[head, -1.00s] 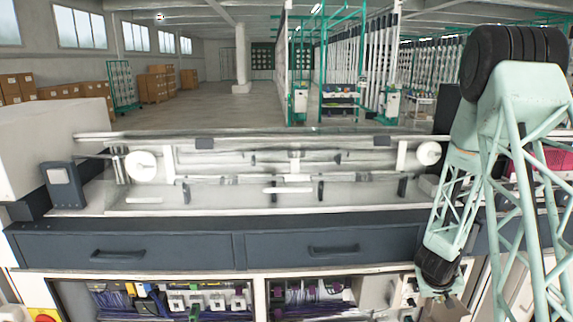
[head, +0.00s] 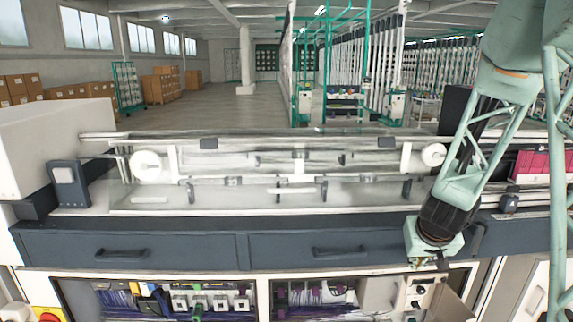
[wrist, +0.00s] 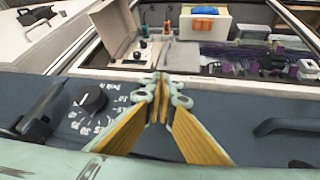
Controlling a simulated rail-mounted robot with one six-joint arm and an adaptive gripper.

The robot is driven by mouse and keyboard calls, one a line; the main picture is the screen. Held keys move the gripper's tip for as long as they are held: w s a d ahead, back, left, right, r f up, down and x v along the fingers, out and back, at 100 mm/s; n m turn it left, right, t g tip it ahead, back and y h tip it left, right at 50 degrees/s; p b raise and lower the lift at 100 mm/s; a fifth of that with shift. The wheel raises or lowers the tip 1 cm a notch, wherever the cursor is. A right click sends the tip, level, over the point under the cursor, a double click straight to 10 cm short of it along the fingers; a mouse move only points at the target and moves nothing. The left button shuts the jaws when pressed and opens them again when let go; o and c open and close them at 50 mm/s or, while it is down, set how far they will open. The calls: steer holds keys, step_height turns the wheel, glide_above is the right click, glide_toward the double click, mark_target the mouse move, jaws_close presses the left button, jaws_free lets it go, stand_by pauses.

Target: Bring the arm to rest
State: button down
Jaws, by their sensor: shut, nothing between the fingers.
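My gripper shows in the wrist view (wrist: 158,95) with its two fingers, orange-yellow on their inner sides, meeting at the tips. It is shut and holds nothing. In the head view my gripper (head: 430,262) hangs at the lower end of my pale green arm, at the right, in front of the dark drawer fronts. The fingers are small and partly hidden there.
The machine bench (head: 230,199) spans the view, with dark drawers (head: 170,249) and open cabinets of purple cables below. A hinged panel (head: 440,300) stands out near my gripper. A black knob (wrist: 92,97) is close by.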

steer(key=s+a+r+n+y, duration=0.1)
steer(key=s+a+r+y, duration=0.2)
steer(key=s+a+r, duration=1.4)
steer(key=s+r+g, duration=0.1)
steer(key=s+r, duration=0.3)
steer(key=s, duration=0.9)
steer(key=s+a+r+g, duration=0.1)
steer(key=s+r, duration=0.2)
steer(key=s, duration=1)
steer(key=shift+s+r+n+h+b, duration=0.3)
steer(key=shift+s+r+h+b, duration=0.05)
steer(key=shift+s+r+h, duration=0.05)
